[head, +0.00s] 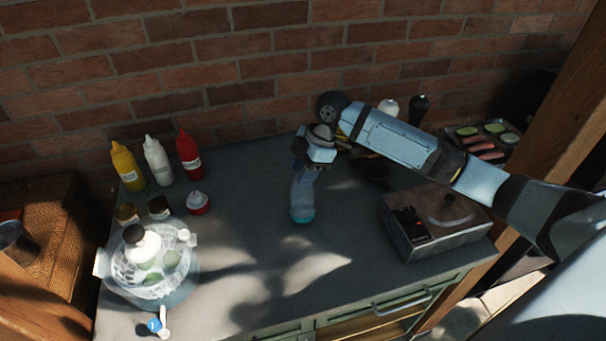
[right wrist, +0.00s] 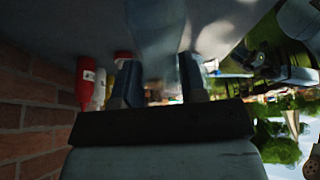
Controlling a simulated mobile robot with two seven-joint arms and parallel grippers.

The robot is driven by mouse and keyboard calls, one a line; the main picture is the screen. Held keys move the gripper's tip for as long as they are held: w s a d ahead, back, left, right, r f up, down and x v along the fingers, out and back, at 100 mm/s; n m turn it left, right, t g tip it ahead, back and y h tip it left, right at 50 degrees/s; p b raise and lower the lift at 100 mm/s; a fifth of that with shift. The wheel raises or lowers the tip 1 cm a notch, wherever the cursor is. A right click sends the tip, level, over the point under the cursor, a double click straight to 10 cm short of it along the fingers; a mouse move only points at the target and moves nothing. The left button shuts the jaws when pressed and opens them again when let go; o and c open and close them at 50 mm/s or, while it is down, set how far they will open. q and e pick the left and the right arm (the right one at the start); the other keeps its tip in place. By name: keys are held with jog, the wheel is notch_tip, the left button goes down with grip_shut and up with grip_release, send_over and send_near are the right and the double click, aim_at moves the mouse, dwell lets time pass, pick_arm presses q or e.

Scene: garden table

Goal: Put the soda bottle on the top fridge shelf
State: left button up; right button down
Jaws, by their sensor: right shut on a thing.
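The soda bottle (head: 302,200) is clear with a bluish tint and stands upright on, or just above, the grey countertop near its middle; I cannot tell whether its base touches. My right gripper (head: 307,168) is shut on the upper part of the bottle, which hides its neck and cap. In the right wrist view the bottle (right wrist: 157,40) sits between the two dark fingers of the gripper (right wrist: 155,85), and the picture is upside down. No fridge or fridge shelf shows clearly in either view. My left gripper is not in view.
Yellow (head: 127,165), white (head: 158,161) and red (head: 189,155) squeeze bottles stand at the back left of the counter (head: 260,270). A glass bowl (head: 150,285) with a bottle in it stands front left. A metal box burner (head: 437,220) is on the right. A food tray (head: 487,140) lies behind it.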

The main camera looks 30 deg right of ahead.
jog(key=shift+f, duration=0.85)
jog(key=c, duration=1.1)
grip_release()
jog(key=shift+f, duration=0.15)
jog(key=o, duration=0.4)
